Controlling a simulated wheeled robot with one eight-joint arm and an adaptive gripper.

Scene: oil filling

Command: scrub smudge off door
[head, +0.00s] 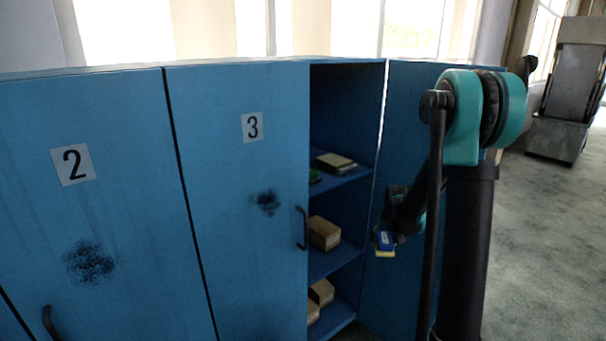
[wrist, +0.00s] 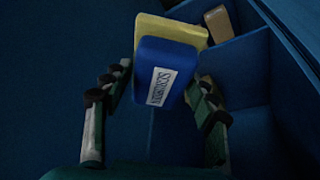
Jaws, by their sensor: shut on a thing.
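Blue cabinet doors fill the left of the head view. The door labelled 2 (head: 110,215) has a dark smudge (head: 89,263) low on its face. The door labelled 3 (head: 232,200) has a smaller dark smudge (head: 267,203) left of its handle (head: 303,228). My gripper (head: 385,240) is to the right of both, in front of the blue panel right of the open compartment. It is shut on a sponge with a blue body and yellow pad (head: 385,253). In the wrist view the sponge (wrist: 165,72) sits between the two fingers, label facing the camera.
The open compartment (head: 340,185) has shelves with brown boxes (head: 323,233) and a flat stack (head: 335,162). A box (wrist: 217,22) also shows in the wrist view. Grey floor (head: 545,250) lies clear at the right, with a dark machine (head: 570,95) behind.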

